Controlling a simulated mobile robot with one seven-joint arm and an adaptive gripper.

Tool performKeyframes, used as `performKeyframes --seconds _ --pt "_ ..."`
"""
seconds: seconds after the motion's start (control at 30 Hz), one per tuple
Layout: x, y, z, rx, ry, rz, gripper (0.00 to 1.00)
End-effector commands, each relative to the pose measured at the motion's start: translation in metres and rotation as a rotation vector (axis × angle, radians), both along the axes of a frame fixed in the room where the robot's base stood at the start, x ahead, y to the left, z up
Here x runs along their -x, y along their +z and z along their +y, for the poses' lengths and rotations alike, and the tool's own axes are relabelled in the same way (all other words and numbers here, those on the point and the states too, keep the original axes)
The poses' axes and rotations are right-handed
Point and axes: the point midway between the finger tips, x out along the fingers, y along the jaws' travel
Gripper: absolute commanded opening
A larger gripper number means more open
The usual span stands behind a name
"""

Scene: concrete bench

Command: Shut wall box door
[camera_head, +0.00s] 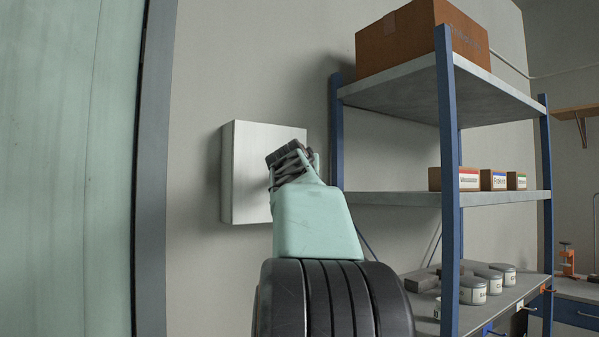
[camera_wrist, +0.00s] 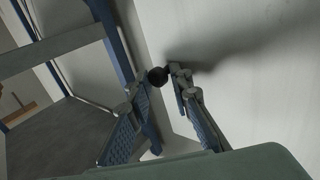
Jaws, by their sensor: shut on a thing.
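The wall box (camera_head: 227,180) is a pale box on the grey wall, left of the shelf rack. Its flat white door (camera_head: 252,150) faces me and looks shut or nearly shut; I cannot tell if a gap is left. My gripper (camera_head: 284,157) is in front of the right part of the door and hides some of it. In the wrist view my gripper (camera_wrist: 165,80) has its fingertips on either side of a round black knob (camera_wrist: 157,76), beside the white door surface (camera_wrist: 245,75). The knob is hidden in the head view.
A blue-framed shelf rack (camera_head: 447,150) stands close on the right, with a cardboard box (camera_head: 425,40) on top and small labelled boxes (camera_head: 455,180) on the middle shelf. Grey tins (camera_head: 473,291) stand lower down. A pale green panel (camera_head: 65,170) fills the left.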

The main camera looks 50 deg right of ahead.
Motion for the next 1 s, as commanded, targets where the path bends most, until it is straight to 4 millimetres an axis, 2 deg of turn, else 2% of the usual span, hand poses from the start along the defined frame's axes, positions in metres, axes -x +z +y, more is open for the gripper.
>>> performKeyframes --seconds 0.03,0.1,0.13,0.27,0.73,1.0 --pt "0.01 0.008 -0.008 0.019 -0.018 -0.003 0.0" --pt "0.01 0.009 -0.008 0.02 -0.017 -0.003 0.0" --pt "0.01 0.009 -0.008 0.02 -0.017 -0.003 0.2" --pt "0.01 0.009 -0.008 0.019 -0.017 -0.004 0.34" --pt "0.011 0.007 -0.004 0.014 -0.017 -0.004 0.34" --pt "0.025 0.007 0.025 0.015 -0.011 -0.003 0.34"
